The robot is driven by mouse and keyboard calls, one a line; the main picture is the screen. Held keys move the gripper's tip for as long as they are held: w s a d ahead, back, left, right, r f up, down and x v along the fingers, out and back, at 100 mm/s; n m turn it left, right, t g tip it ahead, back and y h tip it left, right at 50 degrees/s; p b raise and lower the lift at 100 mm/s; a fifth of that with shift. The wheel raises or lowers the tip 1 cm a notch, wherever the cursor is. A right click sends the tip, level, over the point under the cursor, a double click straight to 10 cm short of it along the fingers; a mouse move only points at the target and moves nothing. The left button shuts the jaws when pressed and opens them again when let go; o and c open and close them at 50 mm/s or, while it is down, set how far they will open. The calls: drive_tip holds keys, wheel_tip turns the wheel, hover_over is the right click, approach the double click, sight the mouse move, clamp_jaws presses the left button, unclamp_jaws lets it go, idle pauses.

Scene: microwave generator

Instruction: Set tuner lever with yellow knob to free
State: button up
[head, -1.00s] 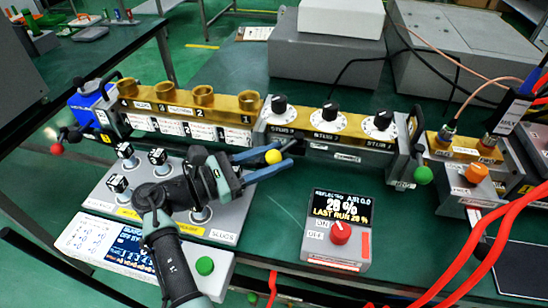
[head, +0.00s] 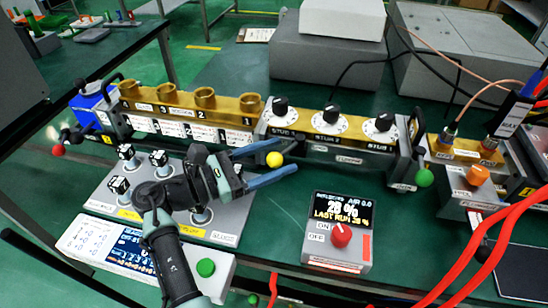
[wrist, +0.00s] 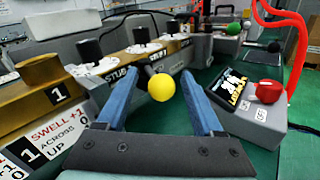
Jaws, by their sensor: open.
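The lever's yellow ball knob (head: 274,159) sits in front of the brass tuner block (head: 330,132), near the left end of its stub dials. My gripper (head: 289,156) reaches in from the left with its blue fingers open. In the head view the knob appears between the two fingers. The wrist view shows the knob (wrist: 161,87) between the fingertips, with a visible gap to each finger. The lever's shaft is mostly hidden behind the knob. I cannot read a label for its positions.
A control box with a red knob (head: 341,235) stands front right. A green ball knob (head: 424,176) is at the tuner's right end. Brass cups (head: 205,97) line the block at left, above a slug tray (head: 222,232). Red cables (head: 490,262) cross the lower right.

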sight(274, 154)
wheel_tip(274, 154, up, 10)
drive_tip(key=shift+f+p, duration=0.25)
drive_tip(key=shift+p, duration=0.9)
